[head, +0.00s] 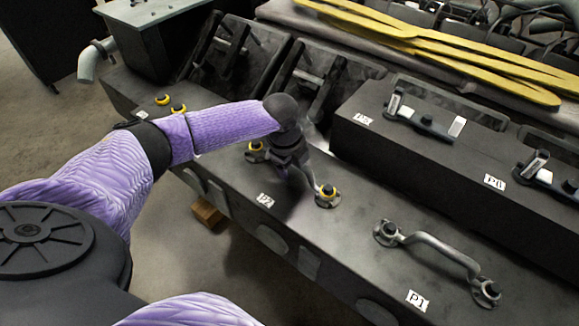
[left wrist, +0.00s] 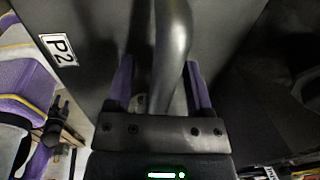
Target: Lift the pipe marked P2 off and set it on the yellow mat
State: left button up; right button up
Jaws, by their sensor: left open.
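The grey curved pipe marked P2 (left wrist: 173,35) runs between the two purple fingers of my left gripper (left wrist: 160,88) in the left wrist view. The fingers stand apart on either side of it, with a gap visible. In the head view my left gripper (head: 292,158) is over the pipe and hides most of it. The P2 label (head: 265,200) is on the dark block in front, and also shows in the left wrist view (left wrist: 59,49). Yellow-ringed fittings (head: 327,196) sit at the pipe's ends. I cannot make out the yellow mat. My right gripper is out of view.
A similar pipe by the P1 label (head: 417,300) stands on the same block to the right (head: 440,247). A raised dark cover (head: 440,150) lies behind it. Yellow strips (head: 430,45) lie at the back right. A grey box (head: 150,30) stands at the back left.

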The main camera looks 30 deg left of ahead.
pick_arm(q)
jog(key=shift+f, duration=0.1)
grip_shut()
dwell(0.5)
notch_tip(320, 180, up, 10)
jog(key=p, duration=0.2)
jog(key=shift+w+p, duration=0.1)
jog(key=shift+p, duration=0.2)
jog(key=shift+r+p, duration=0.45)
jog(key=shift+r, duration=0.1)
notch_tip(320, 180, up, 4)
jog(key=p, duration=0.6)
